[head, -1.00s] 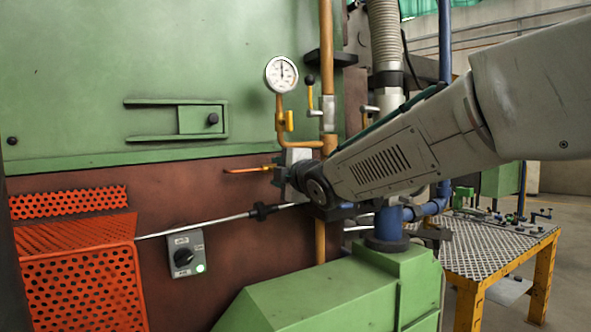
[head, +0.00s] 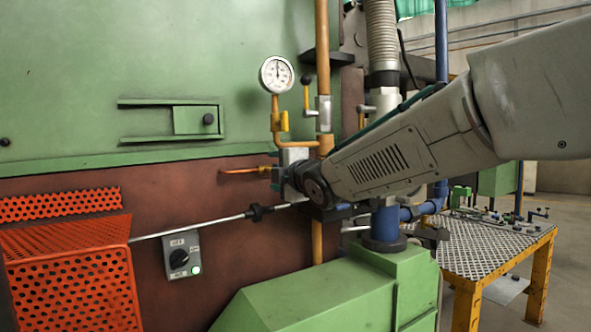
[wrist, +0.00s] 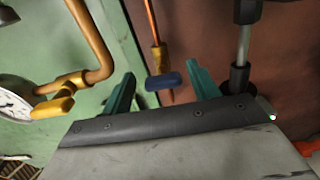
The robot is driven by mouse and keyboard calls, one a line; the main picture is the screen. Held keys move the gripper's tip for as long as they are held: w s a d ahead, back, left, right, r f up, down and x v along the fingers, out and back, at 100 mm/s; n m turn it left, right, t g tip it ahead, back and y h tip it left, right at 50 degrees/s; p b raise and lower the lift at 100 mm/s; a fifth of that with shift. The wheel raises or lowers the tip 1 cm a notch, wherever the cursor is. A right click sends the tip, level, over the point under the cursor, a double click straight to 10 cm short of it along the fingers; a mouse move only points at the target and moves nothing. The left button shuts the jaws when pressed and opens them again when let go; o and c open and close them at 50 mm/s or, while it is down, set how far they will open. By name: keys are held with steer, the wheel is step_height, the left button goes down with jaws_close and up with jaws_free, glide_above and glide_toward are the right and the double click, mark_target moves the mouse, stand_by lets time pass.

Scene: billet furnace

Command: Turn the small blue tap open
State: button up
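The small blue tap (wrist: 164,81) shows in the wrist view as a short blue handle on a brass fitting at the end of a thin copper pipe (wrist: 151,20). My gripper (wrist: 160,70) is open, with one teal finger on each side of the tap and a visible gap to each. In the head view the copper pipe (head: 243,172) runs along the brown wall to my gripper (head: 277,178). The tap cannot be made out clearly there beside the fingers.
A pressure gauge (head: 277,74) and a yellow handle (head: 279,122) are on the pipework above. A metal rod (head: 190,227) runs below my gripper. A switch box (head: 182,255), an orange perforated guard (head: 72,265) and a green housing (head: 325,295) are lower down.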

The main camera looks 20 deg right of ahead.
steer(key=shift+s+a, duration=0.1)
steer(key=shift+a, duration=0.1)
steer(key=s+d, duration=0.1)
steer(key=s, duration=0.7)
steer(key=shift+d, duration=0.4)
steer(key=shift+r, duration=0.1)
